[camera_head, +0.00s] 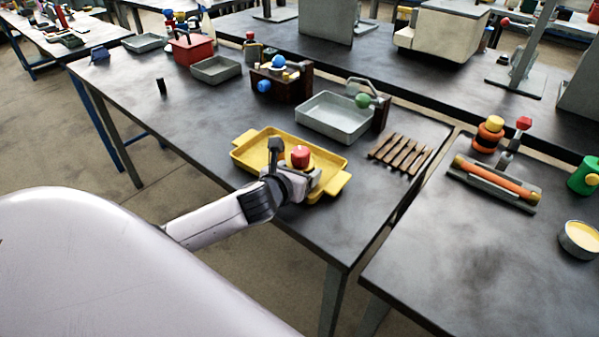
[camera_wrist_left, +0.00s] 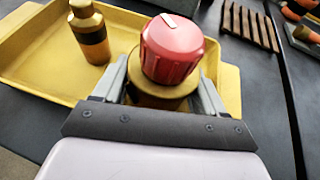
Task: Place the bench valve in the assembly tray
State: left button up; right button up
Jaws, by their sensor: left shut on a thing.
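The bench valve (camera_head: 300,156) has a red ribbed knob with a white mark on a brass-coloured body. My left gripper (camera_head: 298,180) is shut on it. In the left wrist view the fingers (camera_wrist_left: 165,82) lie on both sides of the body, below the knob (camera_wrist_left: 172,48). The valve is upright over the right part of the yellow assembly tray (camera_head: 249,158), which also shows in the wrist view (camera_wrist_left: 35,50). I cannot tell whether its base touches the tray floor. A brass and black bottle-shaped part (camera_wrist_left: 89,32) stands in the tray. My right gripper is out of view.
A grey tray (camera_head: 335,128) with a green-knobbed fitting beside it lies behind the yellow tray. A wooden slatted rack (camera_head: 400,153) lies to the right. A dark box with blue knobs (camera_head: 281,82) stands further back.

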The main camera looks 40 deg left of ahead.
pick_arm(q)
jog(key=shift+r, duration=0.1)
jog(key=o, duration=1.4)
jog(key=v, duration=1.2)
jog(key=shift+p, duration=0.3)
